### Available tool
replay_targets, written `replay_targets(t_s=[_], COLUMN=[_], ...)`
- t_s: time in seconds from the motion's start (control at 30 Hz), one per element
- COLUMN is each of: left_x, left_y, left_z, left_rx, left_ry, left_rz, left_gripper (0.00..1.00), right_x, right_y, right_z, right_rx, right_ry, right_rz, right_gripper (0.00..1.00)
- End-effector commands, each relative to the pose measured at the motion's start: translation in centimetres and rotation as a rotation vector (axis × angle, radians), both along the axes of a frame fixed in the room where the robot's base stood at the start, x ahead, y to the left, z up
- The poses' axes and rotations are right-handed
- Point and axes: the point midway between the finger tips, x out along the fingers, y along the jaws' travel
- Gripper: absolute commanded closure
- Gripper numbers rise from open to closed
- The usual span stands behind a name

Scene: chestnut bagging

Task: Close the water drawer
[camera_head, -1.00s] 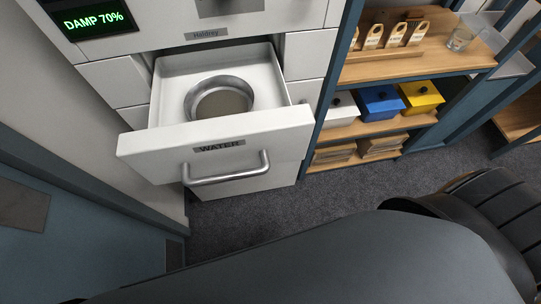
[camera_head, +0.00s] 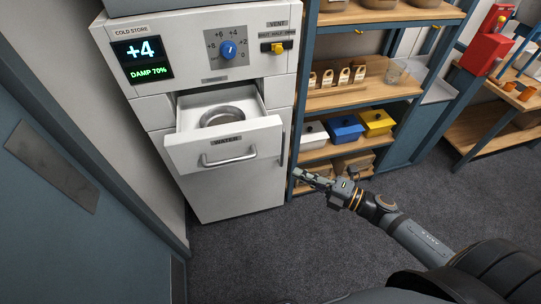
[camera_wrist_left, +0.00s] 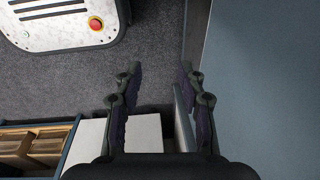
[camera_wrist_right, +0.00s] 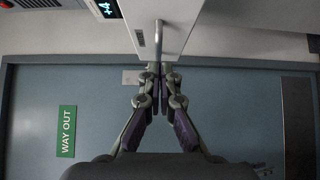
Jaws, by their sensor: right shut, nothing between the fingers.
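The water drawer (camera_head: 224,144) is pulled out of the white cold store cabinet, with a metal bar handle and a WATER label on its front. A round metal bowl (camera_head: 221,117) sits inside it. My right gripper (camera_head: 299,174) is shut and empty, to the right of the drawer front and apart from the handle in the head view. In the right wrist view the shut fingertips (camera_wrist_right: 160,68) point toward the drawer's handle (camera_wrist_right: 158,38). My left gripper (camera_wrist_left: 160,75) is open and empty in the left wrist view; it is out of the head view.
A shelf unit stands right of the cabinet, with white, blue (camera_head: 346,127) and yellow boxes. The cabinet has a blue dial (camera_head: 228,49) and a display. A blue door (camera_head: 50,190) is at the left. Carpet in front is clear.

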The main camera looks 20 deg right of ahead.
Motion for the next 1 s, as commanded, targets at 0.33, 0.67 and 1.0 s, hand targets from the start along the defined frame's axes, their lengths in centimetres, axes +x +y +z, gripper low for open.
replay_targets(t_s=[0.33,0.67,1.0], left_x=[-0.6,-1.5,-0.7], left_y=[-0.5,-0.5,-0.3], left_z=[-5.7,-6.3,-6.7], left_rx=[-0.006,-0.006,-0.003], left_ry=[0.01,0.024,0.012], left_rz=[0.003,0.003,0.002], left_gripper=[0.6,0.6,0.6], right_x=[2.1,5.0,9.5], right_y=[2.1,4.7,7.0], right_z=[-0.6,0.4,-0.2], right_rx=[0.005,0.014,0.006], right_ry=[-0.005,-0.006,0.0], right_rz=[-0.001,-0.009,-0.005], right_gripper=[1.0,1.0,1.0])
